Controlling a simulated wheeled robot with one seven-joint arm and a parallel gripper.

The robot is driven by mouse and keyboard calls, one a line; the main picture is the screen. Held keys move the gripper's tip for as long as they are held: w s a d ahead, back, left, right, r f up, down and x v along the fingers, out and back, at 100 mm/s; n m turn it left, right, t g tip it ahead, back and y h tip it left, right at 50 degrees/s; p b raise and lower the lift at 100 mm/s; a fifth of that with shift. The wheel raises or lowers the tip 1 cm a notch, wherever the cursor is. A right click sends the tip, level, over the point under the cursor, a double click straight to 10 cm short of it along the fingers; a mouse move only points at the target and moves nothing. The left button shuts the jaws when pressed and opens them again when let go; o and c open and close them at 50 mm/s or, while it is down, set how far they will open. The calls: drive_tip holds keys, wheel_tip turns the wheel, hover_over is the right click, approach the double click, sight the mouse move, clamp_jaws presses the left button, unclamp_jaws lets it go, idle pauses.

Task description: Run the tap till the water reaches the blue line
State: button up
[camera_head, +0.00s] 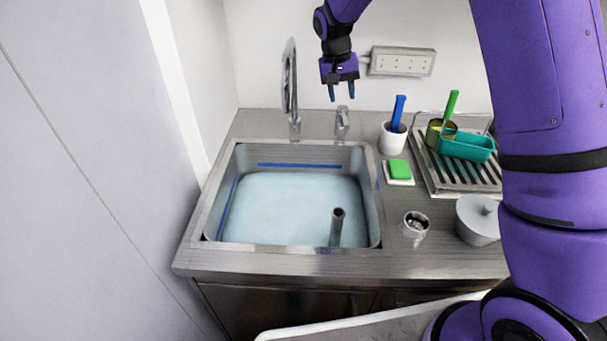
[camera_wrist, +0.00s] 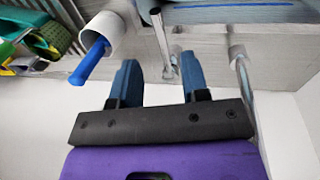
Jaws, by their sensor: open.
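The steel sink (camera_head: 210,211) holds pale blue water (camera_head: 285,205). A blue line (camera_head: 300,165) runs along its inner back wall, and the water surface lies a little below it. The tall curved spout (camera_head: 290,80) stands behind the sink; I see no clear stream from it. The short tap handle (camera_head: 342,122) stands upright to its right. My gripper (camera_head: 341,97) is open and empty, pointing down above the tap handle. In the wrist view the tap handle (camera_wrist: 164,45) shows beyond and between the fingertips (camera_wrist: 161,70), apart from them.
A dark standpipe (camera_head: 337,227) rises from the water. A socket strip (camera_head: 402,61) is on the wall.

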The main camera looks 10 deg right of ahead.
sight(346, 123)
idle(0.3)
drive_tip(key=f, duration=0.3)
drive_tip(key=d+f, duration=0.1)
drive_tip(key=f, duration=0.3)
drive_tip(key=d+f, duration=0.1)
drive_tip(key=f, duration=0.2)
drive_tip(key=shift+s+d+f, duration=0.1)
drive_tip(key=shift+s+f, duration=0.1)
drive_tip(key=shift+f, duration=0.1)
clamp_jaws()
